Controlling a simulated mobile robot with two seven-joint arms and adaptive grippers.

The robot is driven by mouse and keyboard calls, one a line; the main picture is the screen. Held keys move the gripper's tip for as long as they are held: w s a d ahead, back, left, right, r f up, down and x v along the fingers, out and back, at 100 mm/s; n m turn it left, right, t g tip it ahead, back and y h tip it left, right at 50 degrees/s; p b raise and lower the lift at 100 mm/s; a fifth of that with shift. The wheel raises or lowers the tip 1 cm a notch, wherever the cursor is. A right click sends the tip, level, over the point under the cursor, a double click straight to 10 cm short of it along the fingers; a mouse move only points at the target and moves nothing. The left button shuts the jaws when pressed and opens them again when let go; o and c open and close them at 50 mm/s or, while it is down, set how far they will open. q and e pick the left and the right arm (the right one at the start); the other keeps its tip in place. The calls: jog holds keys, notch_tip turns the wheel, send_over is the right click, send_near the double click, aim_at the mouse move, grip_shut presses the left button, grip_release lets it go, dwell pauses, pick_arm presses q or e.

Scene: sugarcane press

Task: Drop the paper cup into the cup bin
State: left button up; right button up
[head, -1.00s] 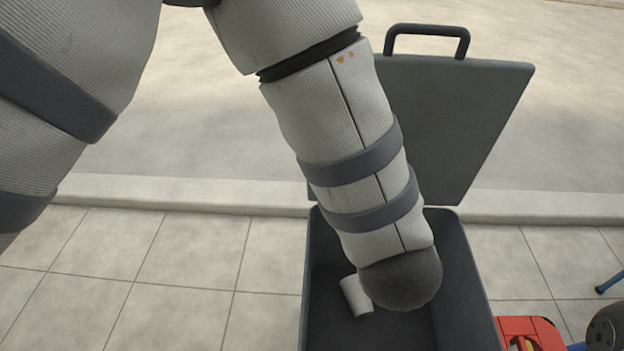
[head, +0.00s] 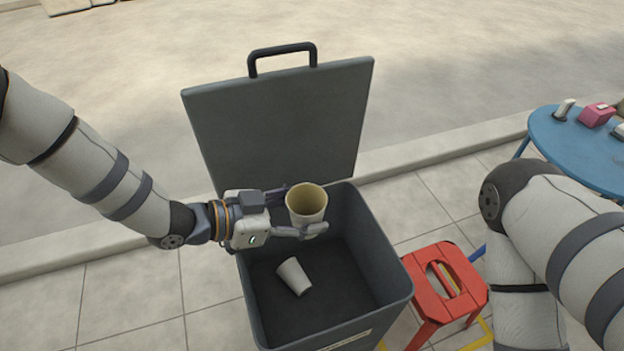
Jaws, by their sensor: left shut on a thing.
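The paper cup (head: 307,205) is white outside and tan inside, and it is upright with its mouth facing up. My left gripper (head: 298,211) is shut on it, one finger on each side, and holds it over the open cup bin (head: 378,246). The bin is dark grey, and its lid (head: 280,120) with a black handle stands open at the back. Another white cup (head: 293,276) lies on its side on the bin's floor. My right arm shows at the right, but its gripper is out of view.
A red stool (head: 452,283) stands close to the bin's right side. A blue round table (head: 575,150) with several small items is at the far right. A raised curb (head: 435,157) runs behind the bin. The tiled floor to the left is clear.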

pick_arm(q)
jog(key=shift+s+a+f, duration=0.1)
jog(key=shift+s+f, duration=0.05)
jog(key=shift+f, duration=0.2)
notch_tip(320, 180, down, 6)
jog(key=b, duration=0.3)
jog(key=shift+r+b, duration=0.15)
jog(key=shift+b, duration=0.2)
jog(key=shift+r, duration=0.1)
pick_arm(e)
jog(key=shift+g, duration=0.4)
jog(key=x, duration=0.4)
jog(key=shift+s, duration=0.25)
pick_arm(q)
jog(key=o, duration=0.9)
jog(key=v, duration=1.2)
